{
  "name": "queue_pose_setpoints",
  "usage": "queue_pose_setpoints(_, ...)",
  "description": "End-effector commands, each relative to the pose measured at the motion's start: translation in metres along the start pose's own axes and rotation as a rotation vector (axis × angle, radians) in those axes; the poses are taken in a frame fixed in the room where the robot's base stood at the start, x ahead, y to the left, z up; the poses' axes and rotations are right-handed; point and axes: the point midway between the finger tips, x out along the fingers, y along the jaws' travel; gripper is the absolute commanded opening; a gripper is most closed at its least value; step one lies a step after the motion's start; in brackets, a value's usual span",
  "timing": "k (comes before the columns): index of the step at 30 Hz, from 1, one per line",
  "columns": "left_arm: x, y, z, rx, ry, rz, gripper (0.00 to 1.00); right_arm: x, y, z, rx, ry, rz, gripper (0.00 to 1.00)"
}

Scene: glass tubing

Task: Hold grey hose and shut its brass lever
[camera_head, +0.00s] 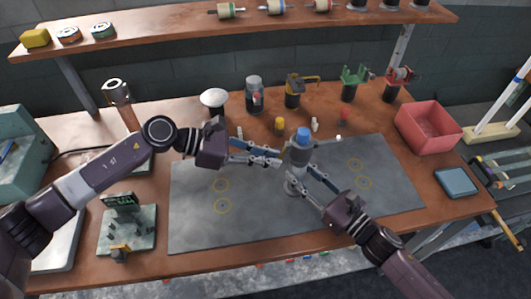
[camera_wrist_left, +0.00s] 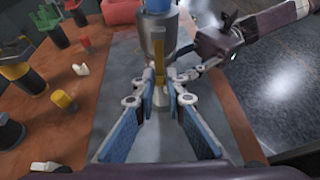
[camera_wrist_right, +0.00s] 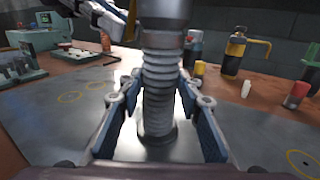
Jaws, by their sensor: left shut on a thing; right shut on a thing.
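The grey hose (camera_wrist_right: 158,95) is a ribbed upright tube in the right wrist view, with a smooth grey body above it. In the head view the grey body (camera_head: 298,154) has a blue top (camera_head: 303,135) and stands near the middle of the dark mat. My right gripper (camera_head: 302,178) is shut on the hose, one finger on each side. The brass lever (camera_wrist_left: 159,52) shows in the left wrist view at the front of the body. My left gripper (camera_head: 279,160) is shut on the lever, its tips close around the lower part. The lever is hidden in the head view.
The dark mat (camera_head: 240,220) carries yellow rings and has bare room left and right. Bottles and fittings stand behind it, with a yellow-handled one (camera_head: 293,95) among them. A red bin (camera_head: 428,128) stands at the right. A shelf (camera_head: 180,30) runs above the back.

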Motion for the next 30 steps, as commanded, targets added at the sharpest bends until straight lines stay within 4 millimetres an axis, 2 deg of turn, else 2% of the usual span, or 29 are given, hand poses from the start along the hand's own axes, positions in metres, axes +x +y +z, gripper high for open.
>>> queue_pose_setpoints(6,0.011,-0.001,-0.002,-0.007,-0.176,-0.002,0.0,0.0,0.001,0.0,-0.002,0.0,0.001,0.0)
queue_pose_setpoints(13,0.017,0.0,-0.003,-0.001,-0.299,-0.001,0.0,0.0,0.001,0.0,-0.002,0.0,0.001,0.0)
queue_pose_setpoints(30,0.02,0.0,-0.003,0.003,-0.375,0.001,0.0,0.0,0.001,0.0,0.001,-0.001,0.003,0.0)
